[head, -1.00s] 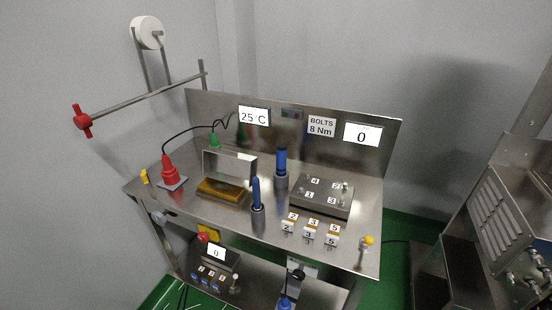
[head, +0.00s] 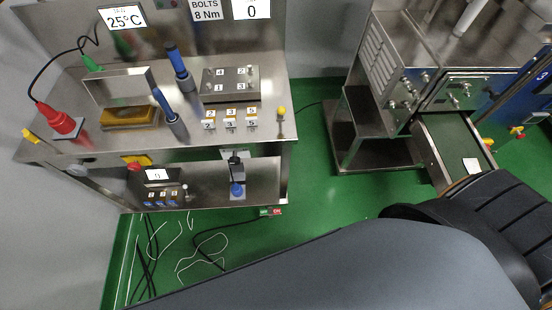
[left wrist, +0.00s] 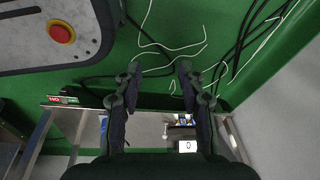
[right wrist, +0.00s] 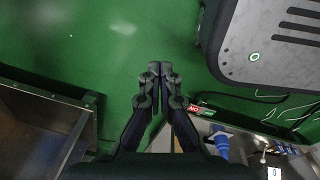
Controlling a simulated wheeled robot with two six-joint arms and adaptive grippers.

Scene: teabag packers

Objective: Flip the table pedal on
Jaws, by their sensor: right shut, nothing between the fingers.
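The table pedal (head: 270,211) is a small flat piece with a green half and a red half, low at the right front foot of the steel table (head: 291,165). It also shows in the left wrist view (left wrist: 63,100), left of my left gripper, and in the right wrist view (right wrist: 200,109), right of my right gripper. Its lettering is too small to read surely. My left gripper (left wrist: 155,78) is open and empty, with the table's lower shelf beyond it. My right gripper (right wrist: 154,70) is shut and empty above the green floor, apart from the pedal. Neither gripper shows in the head view.
Black and white cables (head: 190,250) lie on the floor left of the pedal. A steel machine (head: 400,80) stands to the right, with a green floor gap between it and the table. My own base shows in both wrist views.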

